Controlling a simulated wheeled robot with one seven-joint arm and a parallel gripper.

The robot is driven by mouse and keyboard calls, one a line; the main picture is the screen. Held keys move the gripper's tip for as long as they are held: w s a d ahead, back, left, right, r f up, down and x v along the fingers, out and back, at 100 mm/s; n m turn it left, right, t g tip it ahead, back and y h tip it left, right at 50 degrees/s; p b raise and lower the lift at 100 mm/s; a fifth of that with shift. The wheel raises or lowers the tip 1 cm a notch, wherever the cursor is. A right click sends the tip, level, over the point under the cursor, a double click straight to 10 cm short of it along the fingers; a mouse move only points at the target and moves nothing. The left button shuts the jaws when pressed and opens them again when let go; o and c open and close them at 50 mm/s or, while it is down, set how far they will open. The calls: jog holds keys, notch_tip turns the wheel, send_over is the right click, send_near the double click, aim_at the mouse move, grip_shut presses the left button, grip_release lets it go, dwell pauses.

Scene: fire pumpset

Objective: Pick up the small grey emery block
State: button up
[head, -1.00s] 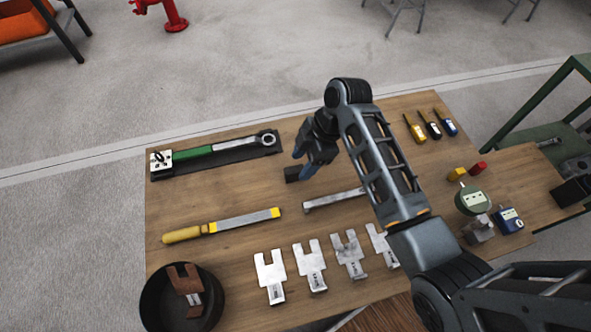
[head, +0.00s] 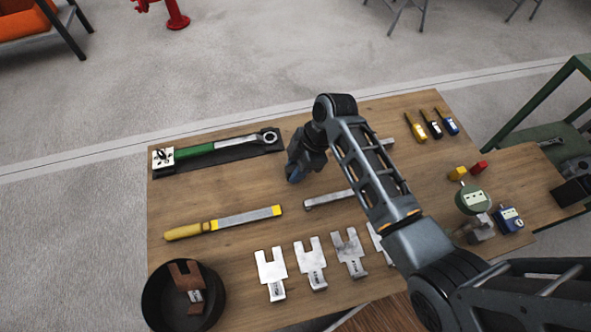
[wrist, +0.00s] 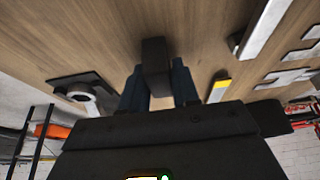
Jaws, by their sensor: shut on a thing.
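The small grey emery block (wrist: 154,56) is a dark grey block held between the two blue fingers of my gripper (wrist: 158,88) in the wrist view. One finger touches each side of it, and its far end sticks out past the fingertips. In the head view my gripper (head: 295,176) is over the wooden table, between the ratchet wrench and the yellow-handled file. The block is hidden there by the gripper. I cannot tell whether the block is clear of the table.
A green-handled ratchet wrench (head: 215,148) lies to the left on a dark mat. A yellow-handled file (head: 225,222) and several silver slotted shims (head: 311,264) lie in front. A metal bar (head: 328,198) lies close to the right. A dark bowl (head: 153,300) stands front left.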

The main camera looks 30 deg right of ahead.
aim_at(289, 169)
grip_shut()
jog(key=shift+r, duration=0.15)
jog(key=shift+r, duration=0.55)
notch_tip(289, 169, up, 3)
jog(key=shift+w, duration=0.1)
jog(key=s+d+r, duration=0.1)
jog(key=d+r, duration=0.2)
jog(key=d, duration=0.2)
jog(key=s+d+r+b, duration=0.1)
jog(key=d+r, duration=0.2)
jog(key=d, duration=0.3)
jog(key=shift+s+d+r, duration=0.2)
jog(key=shift+r, duration=0.15)
